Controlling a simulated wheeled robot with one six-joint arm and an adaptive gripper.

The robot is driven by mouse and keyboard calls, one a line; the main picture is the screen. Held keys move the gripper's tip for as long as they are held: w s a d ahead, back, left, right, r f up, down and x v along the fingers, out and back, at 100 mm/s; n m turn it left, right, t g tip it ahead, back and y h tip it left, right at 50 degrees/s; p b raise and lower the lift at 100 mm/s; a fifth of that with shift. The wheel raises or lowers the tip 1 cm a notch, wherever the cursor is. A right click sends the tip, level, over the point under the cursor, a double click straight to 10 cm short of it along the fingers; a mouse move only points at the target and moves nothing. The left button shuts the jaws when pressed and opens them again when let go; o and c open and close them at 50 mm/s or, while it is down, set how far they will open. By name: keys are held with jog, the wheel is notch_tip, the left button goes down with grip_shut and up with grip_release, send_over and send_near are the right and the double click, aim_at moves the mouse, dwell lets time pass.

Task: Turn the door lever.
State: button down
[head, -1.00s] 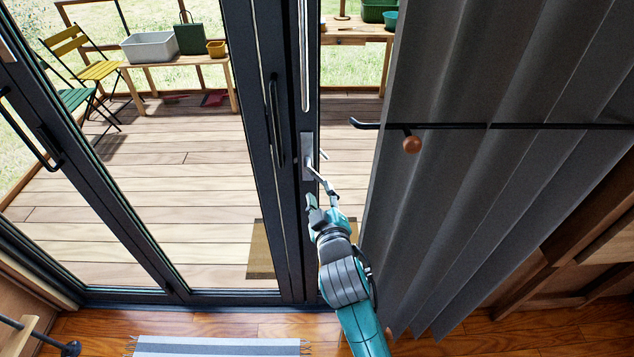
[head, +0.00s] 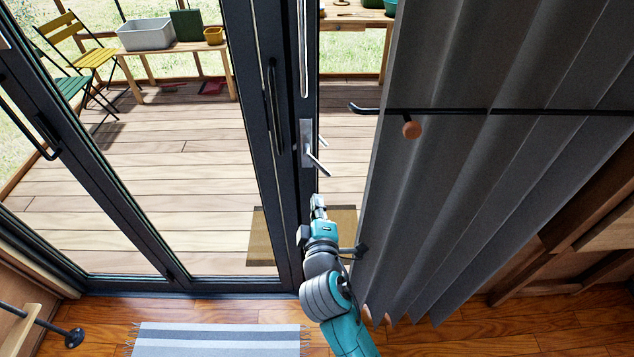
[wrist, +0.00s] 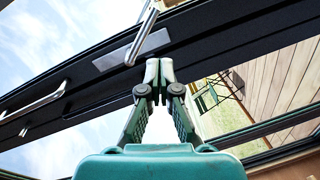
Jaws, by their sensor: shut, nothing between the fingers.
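The door lever (head: 317,163) is a silver bar on a silver plate (head: 306,142) on the dark door frame. In the head view it slopes down to the right. My gripper (head: 316,198) is below the lever and apart from it, with its fingers together and nothing between them. In the wrist view, my gripper's closed fingertips (wrist: 159,64) point toward the dark frame. The silver lever (wrist: 141,36) lies just past and to the left of the fingertips there, across its plate (wrist: 112,58).
A grey curtain (head: 450,190) hangs close on the right, with a dark rod (head: 450,111) and a wooden knob (head: 411,130) in front of it. A striped rug (head: 215,340) lies on the floor. A deck with a bench and chairs shows through the glass.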

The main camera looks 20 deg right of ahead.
jog(key=a+f+n+t+h, duration=0.15)
jog(key=a+f+n, duration=0.25)
jog(key=n, duration=0.7)
jog(key=w+d+r, duration=0.2)
jog(key=w+d, duration=0.4)
jog(key=w, duration=0.2)
jog(key=shift+w+d+r, duration=0.25)
jog(key=shift+w+r, duration=0.05)
jog(key=shift+r, duration=0.05)
